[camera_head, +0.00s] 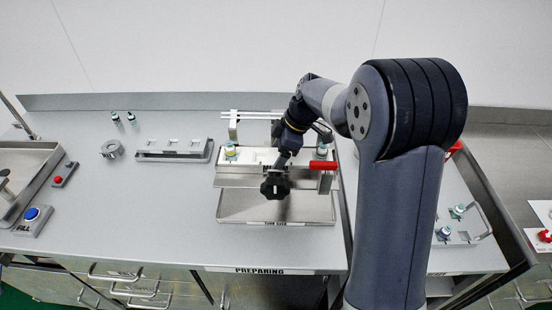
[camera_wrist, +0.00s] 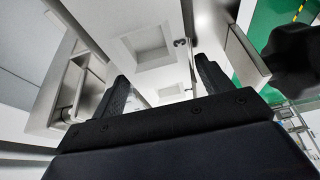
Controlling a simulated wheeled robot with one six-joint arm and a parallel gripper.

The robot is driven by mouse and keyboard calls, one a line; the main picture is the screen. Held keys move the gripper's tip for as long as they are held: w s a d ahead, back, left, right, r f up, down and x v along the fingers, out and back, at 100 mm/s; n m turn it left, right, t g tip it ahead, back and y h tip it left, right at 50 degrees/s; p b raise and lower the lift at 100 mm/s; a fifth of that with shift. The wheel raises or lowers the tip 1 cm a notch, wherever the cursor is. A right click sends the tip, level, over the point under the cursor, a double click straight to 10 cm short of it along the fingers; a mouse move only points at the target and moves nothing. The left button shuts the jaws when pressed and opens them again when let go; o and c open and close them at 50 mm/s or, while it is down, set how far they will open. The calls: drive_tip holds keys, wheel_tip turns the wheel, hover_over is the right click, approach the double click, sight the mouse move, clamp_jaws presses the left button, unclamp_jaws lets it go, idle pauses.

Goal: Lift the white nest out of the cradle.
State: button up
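The white nest (camera_head: 257,155) is a long white bar lying in the metal cradle (camera_head: 240,181) at the middle of the bench. Small vials stand near its two ends. My gripper (camera_head: 283,157) is over the nest's middle, pointing down. In the wrist view its two black fingers (camera_wrist: 163,75) are spread, with the white nest (camera_wrist: 150,77) and its square pockets between them. I cannot tell whether either finger touches it. A black knob (camera_head: 275,187) is at the cradle's front; it also shows in the wrist view (camera_wrist: 292,62). My arm hides part of the right side.
A red handle (camera_head: 323,165) sticks out at the cradle's right. A shallow metal tray (camera_head: 228,208) lies in front. A grey rack (camera_head: 175,156) and a ring (camera_head: 112,149) stand to the left.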

drive_tip(key=c, duration=0.9)
drive_tip(key=shift+r, duration=0.1)
